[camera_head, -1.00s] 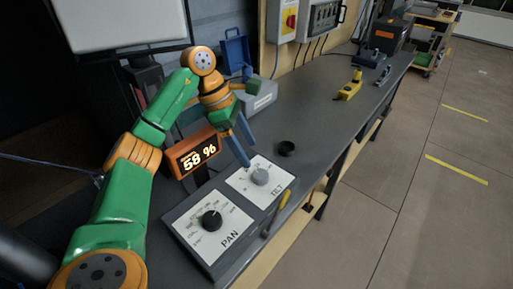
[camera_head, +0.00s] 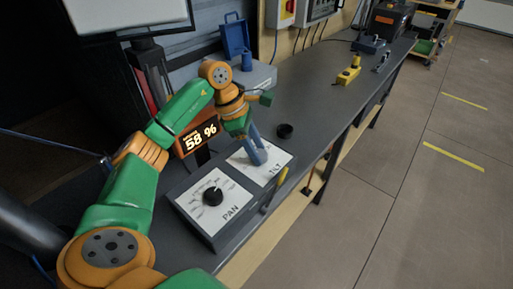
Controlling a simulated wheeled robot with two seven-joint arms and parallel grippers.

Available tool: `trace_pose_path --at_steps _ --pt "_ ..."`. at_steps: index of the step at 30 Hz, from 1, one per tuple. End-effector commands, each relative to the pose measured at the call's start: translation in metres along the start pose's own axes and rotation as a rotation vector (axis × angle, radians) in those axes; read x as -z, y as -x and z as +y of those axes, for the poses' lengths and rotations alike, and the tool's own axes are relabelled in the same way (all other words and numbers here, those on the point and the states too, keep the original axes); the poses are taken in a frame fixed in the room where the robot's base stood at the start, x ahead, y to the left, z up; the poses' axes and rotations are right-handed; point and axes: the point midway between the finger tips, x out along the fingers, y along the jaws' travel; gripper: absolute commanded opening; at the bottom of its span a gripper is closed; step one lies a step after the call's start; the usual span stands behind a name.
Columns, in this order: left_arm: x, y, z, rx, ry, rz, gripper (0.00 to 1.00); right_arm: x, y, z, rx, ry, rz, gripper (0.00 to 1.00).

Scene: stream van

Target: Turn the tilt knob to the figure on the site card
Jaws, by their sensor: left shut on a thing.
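The control box lies on the grey bench with a white tilt panel (camera_head: 240,160) and a white pan panel (camera_head: 191,201) with a black pan knob (camera_head: 212,197). My left gripper (camera_head: 260,158) points down over the tilt panel, its blue fingers shut on the grey tilt knob, which they mostly hide. The tilt pointer and scale cannot be read. An orange-framed display (camera_head: 198,137) behind the box reads 58 %. I cannot make out a site card. My right gripper is not in view.
A small black round object (camera_head: 285,130) sits on the bench (camera_head: 313,95) just beyond the tilt panel. A yellow device (camera_head: 348,76) stands farther back. A yellow-handled tool (camera_head: 282,176) is at the box's right edge. The mid-bench is mostly clear.

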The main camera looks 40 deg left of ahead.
Motion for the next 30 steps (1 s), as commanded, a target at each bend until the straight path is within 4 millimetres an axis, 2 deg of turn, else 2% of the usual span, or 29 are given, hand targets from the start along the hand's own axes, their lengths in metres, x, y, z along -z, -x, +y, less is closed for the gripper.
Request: trace_pose_path --at_steps 11,30 --pt "0.0012 -0.0015 -0.0014 -0.034 0.085 0.003 0.0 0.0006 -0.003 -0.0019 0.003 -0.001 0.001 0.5" --pt "-0.0006 -0.0019 -0.0051 -0.212 0.517 0.003 0.0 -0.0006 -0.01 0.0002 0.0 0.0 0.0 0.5"
